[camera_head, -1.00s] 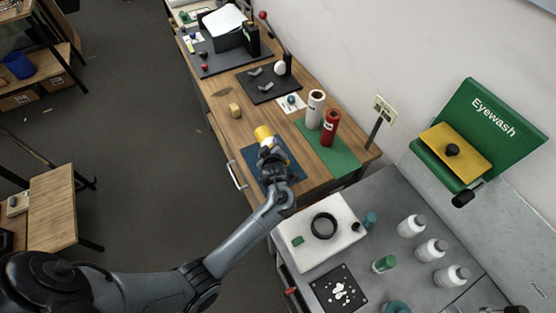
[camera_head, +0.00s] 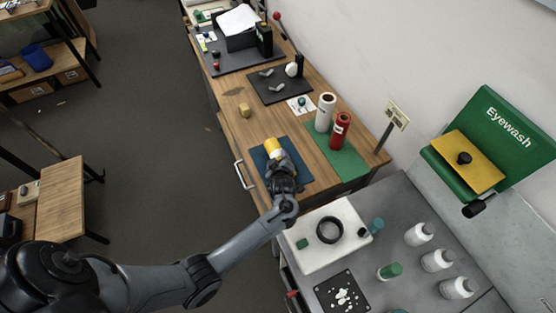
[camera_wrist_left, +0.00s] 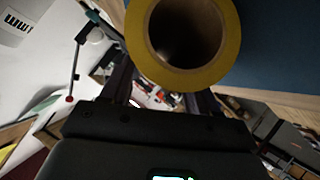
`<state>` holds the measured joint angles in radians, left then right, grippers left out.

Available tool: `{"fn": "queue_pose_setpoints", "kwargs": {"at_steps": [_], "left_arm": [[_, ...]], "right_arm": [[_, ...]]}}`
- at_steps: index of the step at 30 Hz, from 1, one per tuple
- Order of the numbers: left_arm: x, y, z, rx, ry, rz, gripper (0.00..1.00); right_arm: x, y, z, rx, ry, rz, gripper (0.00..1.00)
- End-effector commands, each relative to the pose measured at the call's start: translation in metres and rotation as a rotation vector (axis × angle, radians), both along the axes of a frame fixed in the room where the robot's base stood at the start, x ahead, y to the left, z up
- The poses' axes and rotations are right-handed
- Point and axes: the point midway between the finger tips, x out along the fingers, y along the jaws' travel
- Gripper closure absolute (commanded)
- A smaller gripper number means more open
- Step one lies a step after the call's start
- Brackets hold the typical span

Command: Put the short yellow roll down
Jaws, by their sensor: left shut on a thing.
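The short yellow roll (camera_head: 273,147) is in my left gripper (camera_head: 277,160), which is shut on it over the dark blue mat (camera_head: 259,160) on the wooden bench. In the left wrist view the roll (camera_wrist_left: 226,62) shows its round yellow end and hollow core close to the camera, with the blue mat (camera_wrist_left: 285,45) beside it. I cannot tell whether the roll touches the mat. My right gripper is not in view.
A small tan block (camera_head: 244,109) sits behind on bare wood. A white tray (camera_head: 310,255) stands on the grey counter in front.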

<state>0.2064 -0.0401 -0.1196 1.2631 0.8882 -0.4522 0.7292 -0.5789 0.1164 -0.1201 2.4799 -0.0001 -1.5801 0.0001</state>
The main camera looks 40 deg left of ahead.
Motion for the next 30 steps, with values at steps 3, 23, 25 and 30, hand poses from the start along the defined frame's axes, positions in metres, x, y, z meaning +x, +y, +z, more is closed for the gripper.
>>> {"fn": "queue_pose_setpoints", "kwargs": {"at_steps": [3,23,25,30], "left_arm": [[0.000,0.000,-0.001,-0.001,0.000,-0.001,0.31],[-0.012,-0.013,0.011,-0.002,-0.001,-0.001,0.14],[-0.019,-0.021,0.017,-0.004,-0.002,-0.001,0.14],[-0.039,-0.040,0.033,-0.005,-0.001,0.000,0.14]], "right_arm": [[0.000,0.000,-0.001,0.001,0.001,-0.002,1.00],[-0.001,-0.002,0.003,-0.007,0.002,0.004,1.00],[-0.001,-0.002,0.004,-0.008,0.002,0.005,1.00],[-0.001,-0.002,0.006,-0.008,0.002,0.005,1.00]]}}
